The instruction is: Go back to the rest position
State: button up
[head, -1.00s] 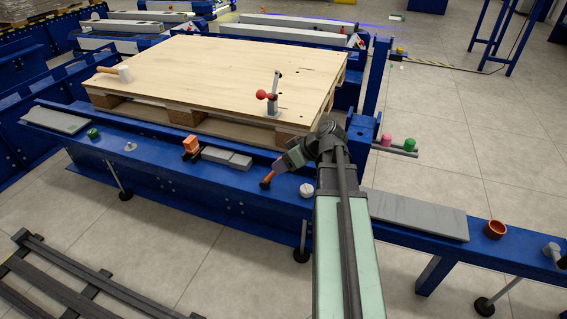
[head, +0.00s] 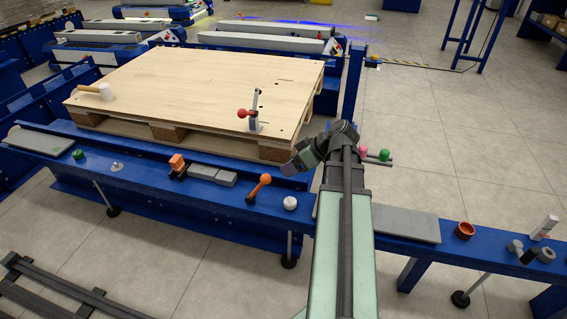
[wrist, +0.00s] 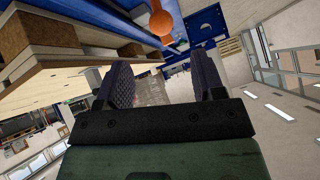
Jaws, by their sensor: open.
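My gripper shows in the wrist view (wrist: 165,90) with its two dark ridged fingers apart and nothing between them. In the head view my gripper (head: 292,165) is at the end of my arm, above the blue rail and just right of an orange-headed lever (head: 258,187). The lever's orange ball also shows at the top of the wrist view (wrist: 160,20), beyond the fingers and apart from them. In the head view the fingertips are hard to make out.
A wooden pallet (head: 190,85) with a mallet (head: 98,91) and a red-knobbed clamp (head: 252,112) lies behind the rail. The rail carries an orange block (head: 177,162), a white knob (head: 290,203), a grey plate (head: 405,223) and an orange cup (head: 464,230). Open floor (head: 450,130) lies right.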

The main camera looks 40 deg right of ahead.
dwell(0.3)
jog(key=a+f+m+g+h+p, duration=0.3)
jog(key=a+g+h, duration=0.35)
jog(key=a, duration=2.15)
notch_tip(320, 180, up, 38)
jog(key=m+p, duration=0.1)
jog(key=p, duration=3.6)
jog(key=shift+s+f+g, duration=0.2)
jog(key=shift+s+g, duration=0.15)
jog(key=shift+s, duration=0.05)
jog(key=shift+y, duration=0.25)
